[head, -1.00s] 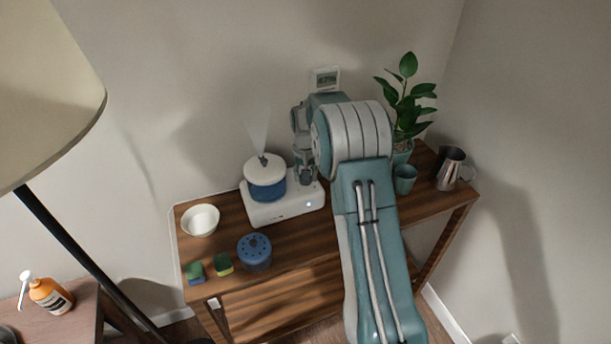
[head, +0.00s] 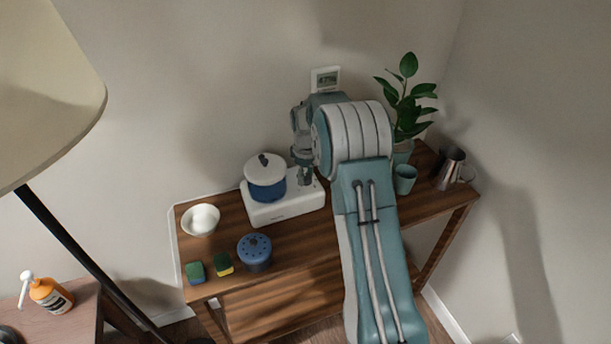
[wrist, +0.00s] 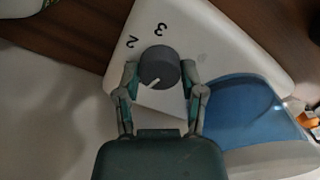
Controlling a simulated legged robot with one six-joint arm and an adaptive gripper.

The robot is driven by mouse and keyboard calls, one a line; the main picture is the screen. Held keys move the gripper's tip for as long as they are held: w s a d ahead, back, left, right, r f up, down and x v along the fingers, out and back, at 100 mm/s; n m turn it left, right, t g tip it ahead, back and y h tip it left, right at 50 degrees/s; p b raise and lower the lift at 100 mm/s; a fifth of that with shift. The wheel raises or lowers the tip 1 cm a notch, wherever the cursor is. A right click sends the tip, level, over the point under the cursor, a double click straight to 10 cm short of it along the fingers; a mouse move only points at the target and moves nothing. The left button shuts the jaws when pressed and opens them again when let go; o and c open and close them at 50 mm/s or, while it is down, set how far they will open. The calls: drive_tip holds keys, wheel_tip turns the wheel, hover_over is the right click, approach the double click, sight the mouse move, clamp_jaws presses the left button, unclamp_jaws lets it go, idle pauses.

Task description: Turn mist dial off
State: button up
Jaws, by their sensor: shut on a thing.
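The mist dial (wrist: 159,67) is a dark grey round knob with a pale pointer line, on the white humidifier base. The printed numbers 2 and 3 show beside it in the wrist view. My gripper (wrist: 160,80) is shut on the dial, one finger on each side. In the head view the humidifier base (head: 284,207) carries a blue and white pot-shaped tank (head: 266,178), and my gripper (head: 305,178) reaches down at its right end. The dial is hidden there. No mist shows above the tank, and no light shows on the base's front.
The wooden table (head: 222,242) also holds a white bowl (head: 201,220), a blue lidded pot (head: 254,251), two sponges (head: 224,263), a teal cup (head: 405,179), a plant (head: 407,105) and a metal pitcher (head: 450,168). A wall display (head: 325,80) hangs behind.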

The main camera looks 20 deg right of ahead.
sight(305, 176)
drive_tip(key=shift+f+n, duration=0.2)
drive_tip(key=shift+n, duration=0.9)
drive_tip(key=o, duration=1.2)
drive_tip(key=shift+c, duration=0.2)
drive_tip(key=shift+r, duration=0.1)
wheel_tip(305, 176, up, 12)
drive_tip(key=shift+w, duration=0.1)
